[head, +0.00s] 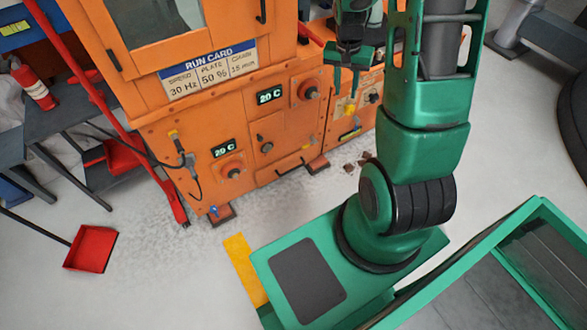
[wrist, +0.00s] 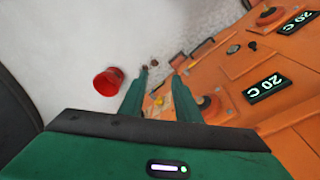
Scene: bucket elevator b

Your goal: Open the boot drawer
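My green gripper (head: 346,92) is in front of the right part of the orange machine in the head view. In the wrist view its two fingers (wrist: 163,68) are spread apart with nothing between the tips. A low orange front panel (head: 270,175) carries a thin bar handle (head: 294,166) near the floor; it looks closed, and I cannot tell surely whether it is the boot drawer. In the wrist view a bar handle (wrist: 202,47) shows to the right of the fingertips, apart from them. Part of the machine front is hidden behind my arm and fingers.
A red container (wrist: 108,82) stands on the floor. A red dustpan (head: 91,248) lies at left. Floor before the panel is mostly clear.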

